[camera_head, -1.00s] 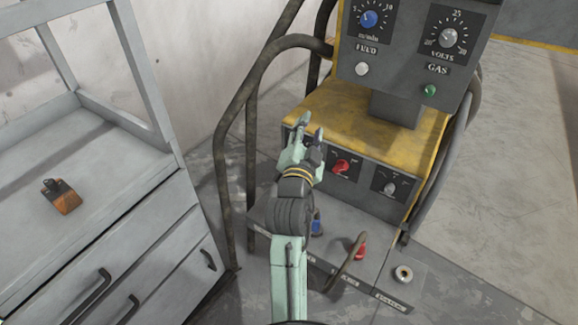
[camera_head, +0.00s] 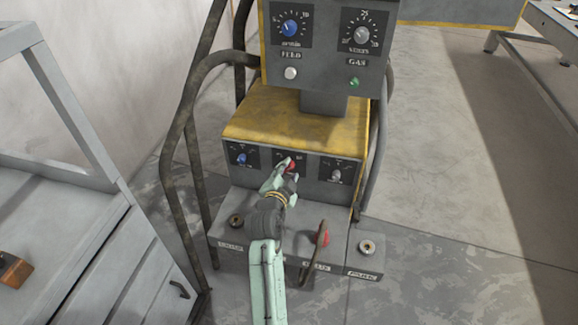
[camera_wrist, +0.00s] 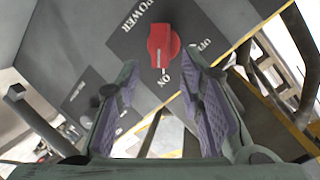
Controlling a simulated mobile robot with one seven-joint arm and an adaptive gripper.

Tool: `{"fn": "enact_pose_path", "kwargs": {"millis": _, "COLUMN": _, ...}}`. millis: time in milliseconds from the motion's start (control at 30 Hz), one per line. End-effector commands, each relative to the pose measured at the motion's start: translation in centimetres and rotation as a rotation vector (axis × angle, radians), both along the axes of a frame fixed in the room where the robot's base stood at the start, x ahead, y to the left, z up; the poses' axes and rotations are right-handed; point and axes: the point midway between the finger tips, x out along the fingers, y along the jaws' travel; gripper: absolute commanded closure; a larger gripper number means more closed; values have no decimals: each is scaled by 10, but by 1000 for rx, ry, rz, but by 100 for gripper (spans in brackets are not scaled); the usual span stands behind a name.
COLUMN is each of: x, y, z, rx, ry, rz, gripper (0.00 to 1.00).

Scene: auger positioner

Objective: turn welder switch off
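The welder's red power switch (camera_wrist: 163,45) is a knob on a dark plate marked POWER, OFF and ON. Its lower end points towards the ON label in the wrist view. The switch also shows in the head view (camera_head: 291,165), on the middle plate of the welder's lower front panel. My gripper (camera_wrist: 160,80) is open, with one purple-padded finger on each side below the knob in the wrist view. The knob lies in line with the gap, and no contact shows. In the head view, my gripper (camera_head: 281,178) partly covers the switch plate.
A blue knob (camera_head: 241,158) is left of the switch and a grey knob (camera_head: 336,175) right of it. Bent tube rails (camera_head: 172,150) flank the welder. A grey cabinet (camera_head: 70,235) stands at left.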

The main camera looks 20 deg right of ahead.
Motion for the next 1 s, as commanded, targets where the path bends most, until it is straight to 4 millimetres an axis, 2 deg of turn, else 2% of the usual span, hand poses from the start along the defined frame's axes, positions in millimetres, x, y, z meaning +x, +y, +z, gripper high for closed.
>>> {"fn": "enact_pose_path", "kwargs": {"millis": 200, "x": 18, "y": -12, "z": -5, "rx": 0, "ry": -1, "rz": 1, "gripper": 65}}
{"fn": "enact_pose_path", "kwargs": {"millis": 533, "x": 21, "y": -13, "z": -7, "rx": 0, "ry": -1, "rz": 1, "gripper": 65}}
{"fn": "enact_pose_path", "kwargs": {"millis": 1000, "x": 20, "y": -13, "z": -7, "rx": -1, "ry": 0, "rz": 1, "gripper": 97}}
